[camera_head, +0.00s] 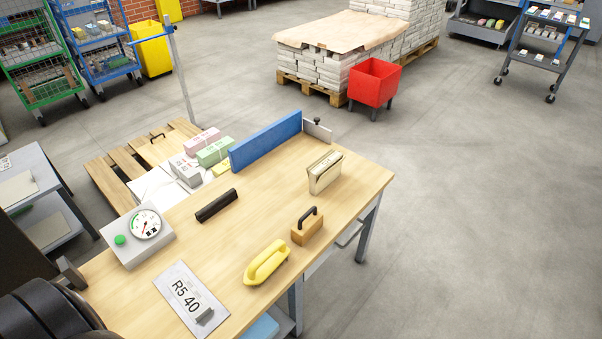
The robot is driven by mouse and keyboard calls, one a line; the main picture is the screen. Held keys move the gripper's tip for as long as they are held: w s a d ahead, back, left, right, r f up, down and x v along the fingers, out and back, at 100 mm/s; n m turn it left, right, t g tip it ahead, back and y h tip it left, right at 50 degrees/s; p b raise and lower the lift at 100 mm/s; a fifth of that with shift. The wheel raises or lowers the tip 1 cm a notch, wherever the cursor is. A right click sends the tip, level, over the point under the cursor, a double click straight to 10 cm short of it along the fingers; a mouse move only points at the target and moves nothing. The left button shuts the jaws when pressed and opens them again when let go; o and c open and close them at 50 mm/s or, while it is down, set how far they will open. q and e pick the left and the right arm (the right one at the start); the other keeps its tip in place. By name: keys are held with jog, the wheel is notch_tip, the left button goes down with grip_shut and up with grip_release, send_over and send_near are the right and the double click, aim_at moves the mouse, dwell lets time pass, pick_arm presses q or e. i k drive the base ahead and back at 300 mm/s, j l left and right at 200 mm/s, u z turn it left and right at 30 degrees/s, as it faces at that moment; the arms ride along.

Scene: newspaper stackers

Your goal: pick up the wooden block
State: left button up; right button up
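The wooden block (307,230) is a small light-brown block with a black arched handle on top. It stands upright on the light wooden workbench (215,245), near the bench's front right edge, and nothing touches it. A dark rounded part of my arm shows at the bottom left corner, far from the block.
A yellow handled tool (267,263) lies left of the block, and a cream upright bundle (325,173) stands behind it. A black bar (216,205), a dial gauge box (138,235), an R5 40 plate (190,299) and a blue fence (265,141) are also on the bench.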

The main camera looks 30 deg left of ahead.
aim_at(310, 222)
jog(key=i+u, duration=0.15)
jog(key=u, duration=0.3)
jog(key=i+l+u, duration=0.1)
jog(key=u, duration=0.35)
jog(key=i+l+u, duration=0.1)
jog(key=l+u, duration=0.15)
jog(key=u, duration=0.25)
jog(key=i+l+u, duration=0.1)
jog(key=u, duration=0.35)
jog(key=l, duration=0.1)
